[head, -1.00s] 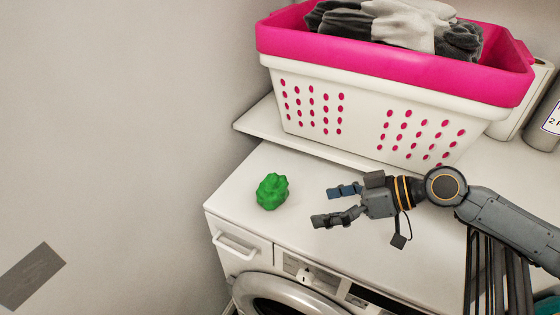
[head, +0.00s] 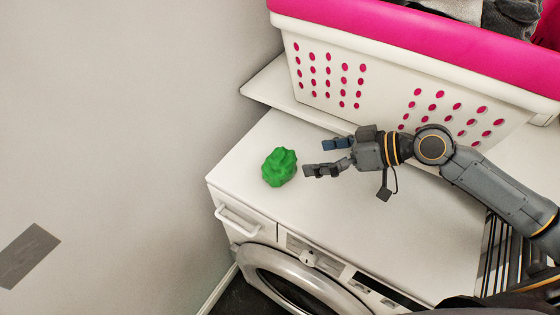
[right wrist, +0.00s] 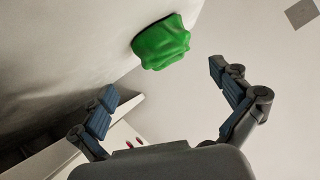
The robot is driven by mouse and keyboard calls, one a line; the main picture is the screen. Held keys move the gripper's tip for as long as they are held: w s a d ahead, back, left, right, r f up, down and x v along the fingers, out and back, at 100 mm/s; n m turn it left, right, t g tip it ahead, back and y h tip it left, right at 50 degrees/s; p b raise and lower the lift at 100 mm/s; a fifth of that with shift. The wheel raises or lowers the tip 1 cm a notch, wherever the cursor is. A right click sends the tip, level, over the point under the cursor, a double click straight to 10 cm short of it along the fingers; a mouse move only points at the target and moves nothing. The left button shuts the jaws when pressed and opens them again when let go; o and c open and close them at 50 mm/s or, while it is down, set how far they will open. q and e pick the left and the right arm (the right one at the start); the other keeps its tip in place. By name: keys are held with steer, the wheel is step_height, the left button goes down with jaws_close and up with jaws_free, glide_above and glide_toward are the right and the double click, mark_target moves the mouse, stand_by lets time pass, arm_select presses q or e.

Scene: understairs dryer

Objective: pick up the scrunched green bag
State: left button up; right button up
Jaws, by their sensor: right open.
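The scrunched green bag (head: 279,167) sits on the white top of the washing machine (head: 350,228), towards its left end. It also shows in the right wrist view (right wrist: 161,42), beyond and between the two fingers. My right gripper (head: 322,157) is open and empty, just to the right of the bag with its fingertips pointing at it. A small gap shows between the fingers and the bag. In the right wrist view my right gripper (right wrist: 163,82) has its fingers spread wide. My left gripper is not in view.
A white and pink laundry basket (head: 385,75) holding grey cloths (head: 512,18) stands on a ledge (head: 268,84) behind the gripper. A plain wall (head: 110,130) rises to the left. The machine's front edge and round door (head: 290,280) are nearer. The top in front of the gripper is clear.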

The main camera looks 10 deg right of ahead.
mark_target(292, 160)
steer(key=shift+x, duration=1)
steer(key=p+x, duration=0.1)
steer(key=x, duration=0.3)
steer(key=shift+a+p, duration=0.4)
steer(key=shift+a, duration=0.05)
steer(key=shift+w+a+f, duration=0.2)
steer(key=shift+a+f, duration=0.1)
steer(key=c, duration=0.9)
